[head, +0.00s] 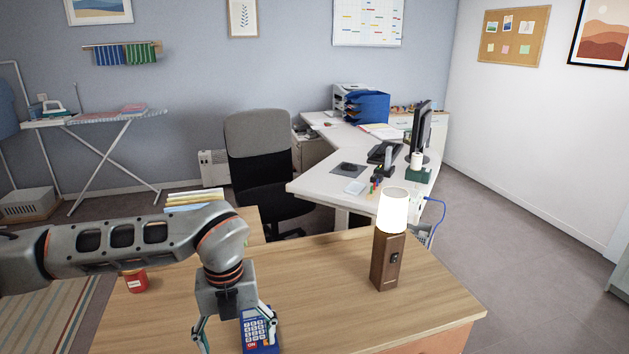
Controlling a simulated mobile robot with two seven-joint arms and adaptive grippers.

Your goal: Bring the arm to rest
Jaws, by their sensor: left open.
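My left arm comes in from the left, bent at the elbow, and my left gripper (236,336) points down over the near part of the wooden table (330,290). Its fingers are spread apart, and I see nothing clasped between them. A blue calculator-like device with pale keys (254,330) lies on the table just below it. The right finger overlaps the device in the picture; I cannot tell whether they touch. The bottom edge of the picture cuts off part of the gripper and device. My right gripper is not in view.
A lit lamp with a brown base (387,262) stands on the table right of the gripper. A red tin (136,282) stands at left, beside my arm. Papers or folders (197,199) show behind the arm. An office chair (262,150) and white desk (330,182) stand beyond.

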